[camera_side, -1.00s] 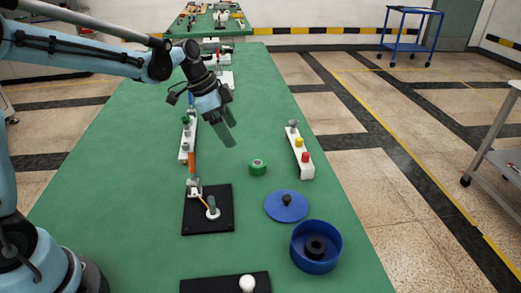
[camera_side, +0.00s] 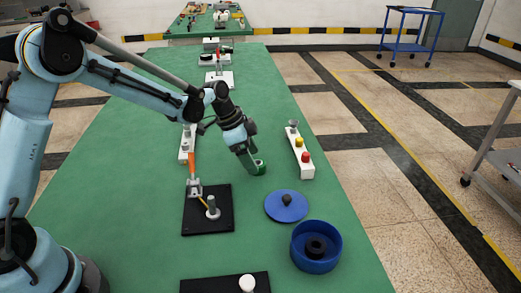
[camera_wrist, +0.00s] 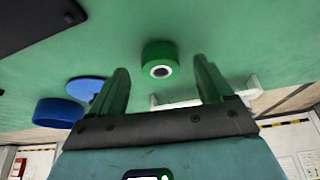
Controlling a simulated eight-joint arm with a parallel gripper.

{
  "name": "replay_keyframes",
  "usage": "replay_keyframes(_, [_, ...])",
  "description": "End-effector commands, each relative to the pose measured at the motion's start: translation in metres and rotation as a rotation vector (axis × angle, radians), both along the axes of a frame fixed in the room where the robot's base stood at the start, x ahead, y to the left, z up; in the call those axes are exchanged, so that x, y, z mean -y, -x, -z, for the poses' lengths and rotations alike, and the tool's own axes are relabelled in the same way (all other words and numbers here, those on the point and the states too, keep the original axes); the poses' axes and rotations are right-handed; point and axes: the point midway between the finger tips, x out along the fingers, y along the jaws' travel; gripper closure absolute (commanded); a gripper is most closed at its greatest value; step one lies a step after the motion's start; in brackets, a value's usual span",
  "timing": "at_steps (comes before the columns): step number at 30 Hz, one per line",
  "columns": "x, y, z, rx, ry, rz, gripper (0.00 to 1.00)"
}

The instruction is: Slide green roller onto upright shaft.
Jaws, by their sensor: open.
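The green roller (camera_wrist: 159,55) stands on the green table in the wrist view, with a pale ring and dark bore on the face toward me. It lies just beyond and between the fingertips of my gripper (camera_wrist: 163,72), which is open and empty. In the side view my gripper (camera_side: 252,170) is lowered over the roller (camera_side: 262,168) and partly hides it. I cannot tell whether a finger touches it. The upright shaft (camera_side: 211,204) is a short grey post with a pale collar on the black plate (camera_side: 222,223), left of and nearer the camera than the roller.
An orange-handled clamp (camera_side: 193,172) stands at the plate's back left edge. A blue lid (camera_side: 286,207) and blue bowl (camera_side: 333,245) are at the right. A white strip with coloured buttons (camera_side: 300,155) lies right of my gripper. A white knob (camera_side: 248,284) is in front.

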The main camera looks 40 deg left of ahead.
Motion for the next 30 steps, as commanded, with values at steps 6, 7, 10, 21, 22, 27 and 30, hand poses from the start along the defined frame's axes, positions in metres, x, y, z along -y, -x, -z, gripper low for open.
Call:
replay_keyframes(6, [0.007, -0.005, 0.019, 0.0, 0.0, 0.001, 0.2])
replay_keyframes(7, [0.007, -0.005, 0.02, 0.0, 0.0, 0.001, 0.2])
replay_keyframes(10, [0.007, -0.005, 0.021, 0.0, 0.0, 0.0, 0.2])
replay_keyframes(21, [0.007, -0.005, 0.02, 0.0, 0.0, 0.0, 0.57])
replay_keyframes(22, [0.007, -0.005, 0.02, 0.0, 0.0, 0.0, 0.62])
replay_keyframes(27, [0.007, -0.005, 0.02, 0.0, 0.0, 0.0, 0.81])
replay_keyframes(30, [0.007, -0.005, 0.02, 0.0, 0.0, 0.0, 0.81])
